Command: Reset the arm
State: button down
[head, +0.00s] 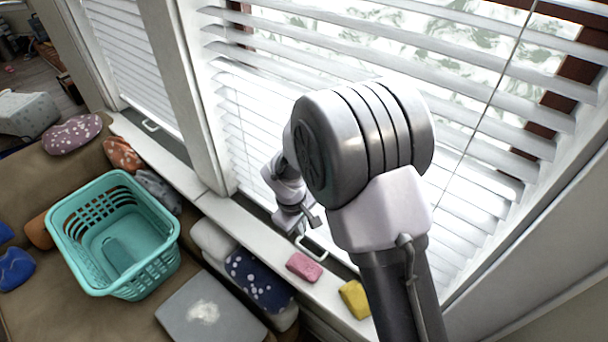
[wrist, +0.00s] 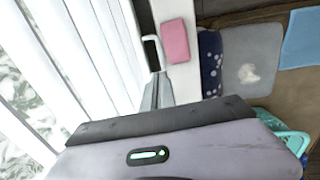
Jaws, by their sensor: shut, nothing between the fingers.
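My arm reaches up in front of the window blinds in the head view, its large grey joint near the middle. My gripper (head: 308,222) is partly hidden behind the arm, low in front of the blinds and just above the windowsill. In the wrist view my gripper (wrist: 158,82) is shut and empty, its fingers together beside a white window handle (wrist: 152,48). I cannot tell whether the fingers touch the handle.
A pink block (head: 304,267) and a yellow block (head: 355,299) lie on the windowsill (head: 222,215). White blinds (head: 255,110) stand close to my arm. A teal basket (head: 165,245) sits on the brown couch at left, with a grey cushion (head: 210,312) and a blue spotted cushion (head: 258,280) nearby.

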jog(key=s+d+r+m+t+y, duration=0.1)
jog(key=s+d+r+m, duration=0.35)
jog(key=r, duration=0.55)
jog(key=s+d+r+m+t+y, duration=0.1)
jog(key=s+d+r+m, duration=0.35)
jog(key=r, duration=0.55)
jog(key=s+d+r+m+t, duration=0.1)
jog(key=s+r+m, duration=0.1)
jog(key=s, duration=0.5)
jog(key=s+d+r+m+t+y, duration=0.1)
jog(key=s+r+m, duration=0.2)
jog(key=s, duration=0.3)
jog(key=shift+s+d+r+m+b, duration=0.2)
jog(key=shift+s+d+m+b, duration=0.15)
jog(key=shift+m+b, duration=0.05)
